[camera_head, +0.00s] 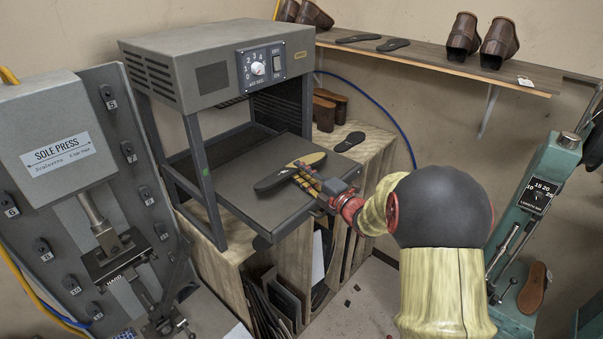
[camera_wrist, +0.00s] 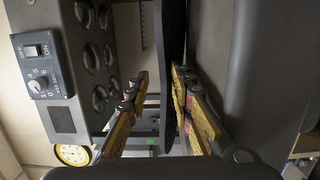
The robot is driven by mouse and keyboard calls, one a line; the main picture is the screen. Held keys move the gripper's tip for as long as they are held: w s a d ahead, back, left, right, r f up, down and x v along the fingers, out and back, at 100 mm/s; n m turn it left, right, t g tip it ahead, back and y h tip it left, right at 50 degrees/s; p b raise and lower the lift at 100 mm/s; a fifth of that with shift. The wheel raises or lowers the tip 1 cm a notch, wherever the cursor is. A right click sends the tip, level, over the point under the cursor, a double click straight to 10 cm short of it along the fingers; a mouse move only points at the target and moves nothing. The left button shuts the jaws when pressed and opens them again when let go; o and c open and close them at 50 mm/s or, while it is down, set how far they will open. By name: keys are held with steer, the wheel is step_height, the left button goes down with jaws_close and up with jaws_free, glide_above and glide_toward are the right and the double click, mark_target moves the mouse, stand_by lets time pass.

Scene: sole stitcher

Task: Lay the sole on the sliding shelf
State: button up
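A dark sole (camera_head: 276,181) with a yellowish part at its far right end lies on or just above the sliding shelf (camera_head: 262,219). The shelf is a dark flat plate pulled out from the grey heater box. My gripper (camera_head: 300,178) reaches in from the right, at the sole's near side. In the wrist view the sole (camera_wrist: 172,70) shows nearly edge-on between the two fingers of my gripper (camera_wrist: 158,78). One finger is close to or touching it; a gap shows between the sole and the other finger. I cannot tell whether the sole touches the shelf.
The heater box (camera_head: 215,65) with its dial stands over the shelf on posts. The sole press (camera_head: 60,160) is at the left. A small dark sole (camera_head: 350,141) lies on the bench behind. A wall shelf (camera_head: 430,62) holds brown shoes and soles. A green machine (camera_head: 540,190) is at the right.

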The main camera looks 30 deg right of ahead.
steer(key=shift+f, duration=0.2)
steer(key=s+d+r+b, duration=0.1)
steer(key=s+d, duration=0.1)
steer(key=s, duration=0.9)
steer(key=shift+s+d+b, duration=0.2)
steer(key=shift+s+b, duration=0.15)
steer(key=shift+s, duration=0.05)
